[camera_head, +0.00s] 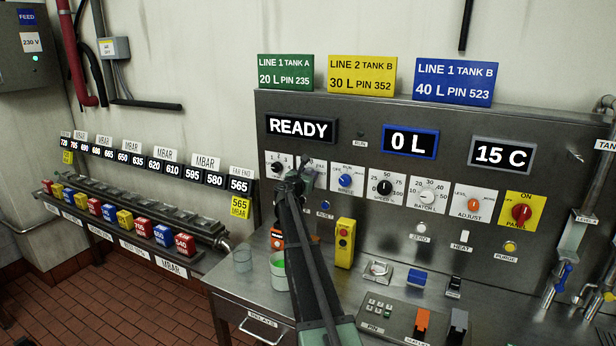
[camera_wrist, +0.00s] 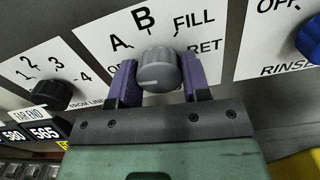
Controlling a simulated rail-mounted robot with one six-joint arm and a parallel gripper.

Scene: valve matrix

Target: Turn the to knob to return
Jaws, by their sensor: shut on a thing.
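The TO knob (camera_wrist: 159,70) is round and grey, on a white plate (camera_wrist: 105,35) marked A, B, FILL and RET. Its pale pointer line lies about level, on the left half of its face in the wrist view. The RET mark is to the right of the knob. My gripper (camera_wrist: 159,82) has its two purple fingers on either side of the knob and is shut on it. In the head view my gripper (camera_head: 300,180) is at the panel's upper left, and my arm mostly hides the knob.
A black knob marked 1 to 4 (camera_wrist: 53,94) is just left, and a blue knob (camera_wrist: 309,40) marked RINSE is right.

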